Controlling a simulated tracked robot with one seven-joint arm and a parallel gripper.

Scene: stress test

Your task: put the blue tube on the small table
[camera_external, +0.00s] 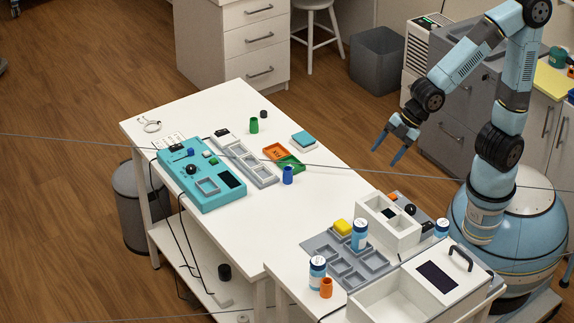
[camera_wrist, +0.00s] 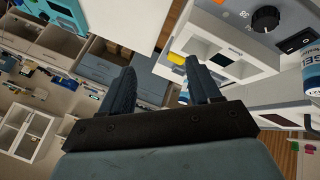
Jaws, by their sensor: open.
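The blue tube (camera_external: 288,175) stands upright on the long white table (camera_external: 325,205), next to a green tray (camera_external: 291,164) near the table's right edge. A smaller white table (camera_external: 284,272) adjoins it at the front right; I take it as the small table. My gripper (camera_external: 387,153) is open and empty, in the air to the right of the long table and well apart from the tube. I cannot make out the tube in the wrist view.
A teal panel (camera_external: 200,178), an orange tray (camera_external: 276,151) and a green cup (camera_external: 254,125) are on the long table.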

